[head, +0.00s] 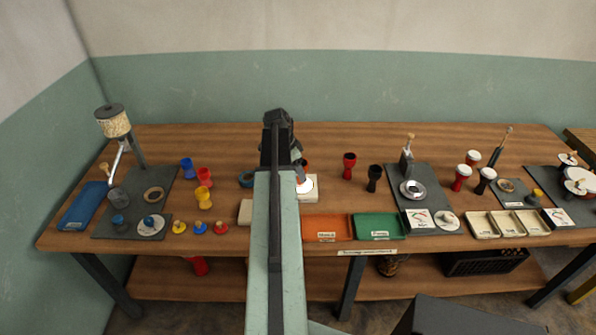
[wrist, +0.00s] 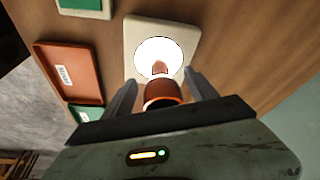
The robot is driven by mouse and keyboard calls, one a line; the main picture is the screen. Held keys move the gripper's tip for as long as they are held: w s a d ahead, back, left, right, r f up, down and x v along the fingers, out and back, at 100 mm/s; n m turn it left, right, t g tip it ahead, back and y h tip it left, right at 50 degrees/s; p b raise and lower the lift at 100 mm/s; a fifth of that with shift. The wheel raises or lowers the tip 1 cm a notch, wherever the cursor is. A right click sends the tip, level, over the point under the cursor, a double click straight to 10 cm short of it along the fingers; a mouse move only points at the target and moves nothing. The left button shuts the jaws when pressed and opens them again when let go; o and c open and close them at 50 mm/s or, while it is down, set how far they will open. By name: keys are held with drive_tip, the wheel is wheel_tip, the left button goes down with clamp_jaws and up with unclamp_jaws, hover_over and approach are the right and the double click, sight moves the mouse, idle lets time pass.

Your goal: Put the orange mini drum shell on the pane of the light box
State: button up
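The light box (wrist: 190,42) is a pale block with a round, glowing white pane (wrist: 150,52). The pane also shows in the head view (head: 305,187), just right of my arm. The orange mini drum shell (wrist: 163,93) is between the fingers of my gripper (wrist: 162,76) in the wrist view. Its narrow end overlaps the pane in the picture. A gap shows between the shell and each finger, so my gripper looks open around it. Whether the shell's foot touches the pane is hard to tell. In the head view my arm hides most of the gripper.
An orange tray (head: 327,228) and a green tray (head: 378,226) lie at the front edge, right of my arm. A red goblet shell (head: 349,165) and a black one (head: 375,178) stand right of the light box. Blue, red and yellow shells stand left.

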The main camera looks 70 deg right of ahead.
drive_tip(key=shift+r, duration=0.1)
drive_tip(key=p+v, duration=1.1)
drive_tip(key=v, duration=0.1)
drive_tip(key=shift+p, duration=0.35)
drive_tip(key=shift+w, duration=0.1)
